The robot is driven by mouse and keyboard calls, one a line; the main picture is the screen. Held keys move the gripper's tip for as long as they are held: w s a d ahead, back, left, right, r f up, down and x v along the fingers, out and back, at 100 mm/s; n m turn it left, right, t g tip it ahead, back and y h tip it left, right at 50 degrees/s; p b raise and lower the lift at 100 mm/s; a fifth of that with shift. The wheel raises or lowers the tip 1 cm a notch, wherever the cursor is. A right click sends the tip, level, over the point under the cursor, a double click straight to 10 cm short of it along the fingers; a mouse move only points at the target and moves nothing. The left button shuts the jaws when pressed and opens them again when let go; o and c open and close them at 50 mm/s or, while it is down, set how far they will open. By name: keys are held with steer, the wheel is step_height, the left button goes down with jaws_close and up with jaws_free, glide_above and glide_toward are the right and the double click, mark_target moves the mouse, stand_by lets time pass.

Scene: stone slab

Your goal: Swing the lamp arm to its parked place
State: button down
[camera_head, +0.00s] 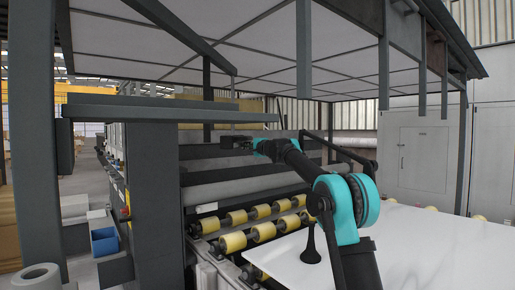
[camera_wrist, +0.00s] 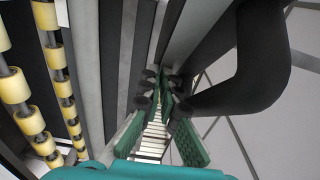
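I cannot clearly pick out the lamp arm. A dark piece with a flared foot (camera_head: 311,250) stands upright on the white slab in the head view, its top close to my arm's elbow; I cannot tell if it belongs to the lamp. My gripper (camera_head: 238,143) is at the end of my outstretched arm, small and dark against the machine's rollers. In the wrist view its green fingers (camera_wrist: 160,95) stand apart, with a gap between them and nothing seen held. A thick dark curved shape (camera_wrist: 255,65) fills the right there; I cannot tell what it is.
Yellow rollers (camera_head: 262,232) line the machine beside the white slab (camera_head: 430,240). A dark post (camera_head: 155,200) and a horizontal beam (camera_head: 170,112) stand left of my gripper. A canopy (camera_head: 250,50) with hanging bars is overhead. A blue bin (camera_head: 104,242) is at left.

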steer(key=shift+a+r+g+y, duration=0.1)
steer(key=shift+a+g+y, duration=0.25)
steer(key=shift+a, duration=0.9)
steer(key=shift+w, duration=0.2)
steer(key=shift+d, duration=0.1)
steer(key=s+d, duration=0.7)
steer(key=d, duration=0.5)
steer(key=shift+s+d, duration=0.2)
steer(key=shift+s, duration=0.15)
